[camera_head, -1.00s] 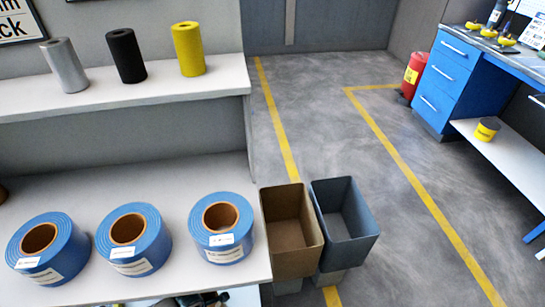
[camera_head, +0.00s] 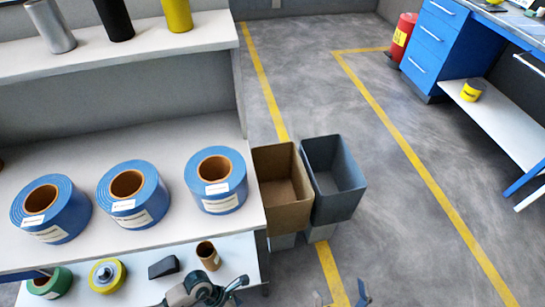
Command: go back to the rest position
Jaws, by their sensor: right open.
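Two separated fingertips of my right gripper (camera_head: 341,295) show at the bottom edge of the head view, over the floor in front of the bins. They are open with nothing between them; the rest of that gripper is below the picture. My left gripper (camera_head: 232,290) shows partly at the bottom, grey and dark, in front of the lower shelf. Its fingers point right, and whether they are open or shut is not clear.
Several blue coils (camera_head: 218,180) stand on the white table (camera_head: 150,225). A brown bin (camera_head: 283,215) and grey bin (camera_head: 336,208) stand to the right. A lower shelf (camera_head: 135,255) holds a green roll (camera_head: 52,284), a yellow roll (camera_head: 107,276) and a brown tube (camera_head: 208,256).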

